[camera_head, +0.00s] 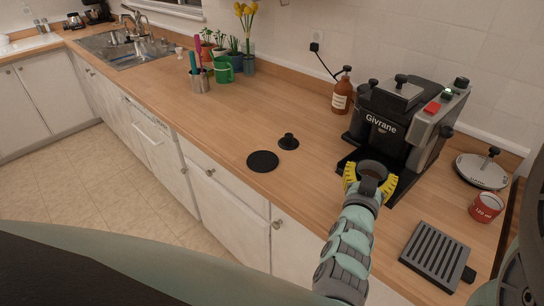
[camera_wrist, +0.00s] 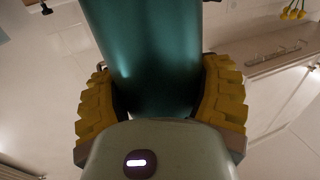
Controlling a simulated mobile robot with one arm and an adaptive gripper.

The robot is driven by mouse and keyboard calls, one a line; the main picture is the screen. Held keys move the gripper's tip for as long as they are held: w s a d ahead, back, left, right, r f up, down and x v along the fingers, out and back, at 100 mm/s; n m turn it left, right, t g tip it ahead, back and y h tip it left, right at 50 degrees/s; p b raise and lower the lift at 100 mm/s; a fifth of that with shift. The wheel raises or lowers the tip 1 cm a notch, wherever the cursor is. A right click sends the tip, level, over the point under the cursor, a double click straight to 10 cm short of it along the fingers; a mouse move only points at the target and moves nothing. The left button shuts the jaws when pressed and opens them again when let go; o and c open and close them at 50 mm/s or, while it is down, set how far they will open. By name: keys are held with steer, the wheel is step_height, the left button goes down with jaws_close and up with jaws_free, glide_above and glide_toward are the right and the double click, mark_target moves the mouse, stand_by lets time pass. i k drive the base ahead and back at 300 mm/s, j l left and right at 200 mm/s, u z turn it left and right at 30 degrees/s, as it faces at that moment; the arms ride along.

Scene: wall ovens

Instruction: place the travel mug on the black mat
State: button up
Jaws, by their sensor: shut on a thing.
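The travel mug (camera_wrist: 145,60) is a teal cylinder that fills the middle of the wrist view. My gripper (camera_wrist: 160,100) is shut on it, with a yellow padded finger on each side. In the head view my gripper (camera_head: 370,180) is in front of the coffee machine, and only the mug's dark round open top (camera_head: 373,169) shows clearly. The arm hides the mug's lower part, so I cannot tell whether it touches anything below. The black mat (camera_head: 262,161) is a flat round disc near the counter's front edge, left of my gripper, with nothing on it.
A black knobbed lid-like piece (camera_head: 288,142) lies just behind the mat. The coffee machine (camera_head: 400,125) stands behind my gripper, with a brown bottle (camera_head: 342,95) to its left. A red-and-white cup (camera_head: 486,207) and slotted tray (camera_head: 437,255) are at right. The counter left of the mat is clear.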

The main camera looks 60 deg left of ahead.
mark_target(263, 160)
steer(key=k+j+z, duration=0.2)
steer(key=k+j, duration=0.15)
steer(key=j, duration=0.2)
steer(key=k+j+z, duration=0.2)
steer(key=k+j, duration=0.15)
steer(key=j, duration=0.15)
steer(key=k+j+z, duration=0.1)
steer(key=j, duration=0.25)
steer(key=k+j+z, duration=0.1)
steer(key=k+j, duration=0.15)
steer(key=j, duration=0.3)
steer(key=i+j, duration=0.15)
steer(key=j, duration=0.1)
